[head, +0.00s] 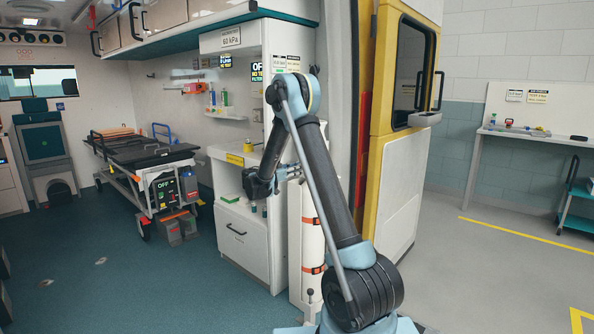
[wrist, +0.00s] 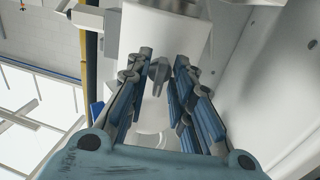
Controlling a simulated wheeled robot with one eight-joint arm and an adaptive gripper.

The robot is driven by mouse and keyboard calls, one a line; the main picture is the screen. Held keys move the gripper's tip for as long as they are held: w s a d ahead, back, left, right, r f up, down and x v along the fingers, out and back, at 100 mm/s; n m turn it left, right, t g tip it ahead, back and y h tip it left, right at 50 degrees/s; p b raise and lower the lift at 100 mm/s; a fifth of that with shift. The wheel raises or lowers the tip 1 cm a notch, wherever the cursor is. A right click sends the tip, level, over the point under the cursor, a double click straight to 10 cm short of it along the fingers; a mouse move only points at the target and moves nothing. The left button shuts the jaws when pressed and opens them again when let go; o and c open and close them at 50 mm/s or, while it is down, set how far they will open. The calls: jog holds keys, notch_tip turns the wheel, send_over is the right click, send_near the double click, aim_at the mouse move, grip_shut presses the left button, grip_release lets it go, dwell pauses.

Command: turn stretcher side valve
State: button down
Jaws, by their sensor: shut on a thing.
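A small grey valve handle (wrist: 159,72) sits on a white body in the wrist view, between the two blue-padded fingers of my gripper (wrist: 164,62). The fingers are shut on the handle from both sides. In the head view my gripper (head: 291,172) is a small light-blue shape by the top of a white cylinder (head: 311,235) with orange straps. My arm hides part of this area, and I cannot make out the valve there. The stretcher (head: 150,157) with its black top stands farther left inside the vehicle.
A white cabinet (head: 241,238) with a counter stands just left of the cylinder. The yellow door (head: 388,70) is at the right of my arm. The green floor (head: 130,275) between cabinet and stretcher is mostly clear. A workbench (head: 530,131) stands at far right.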

jog(key=c, duration=1.7)
grip_release()
jog(key=shift+f, duration=0.1)
jog(key=shift+a, duration=0.15)
jog(key=v, duration=1.1)
jog(key=shift+s+a, duration=0.2)
jog(key=shift+a, duration=0.1)
jog(key=shift+d, duration=0.1)
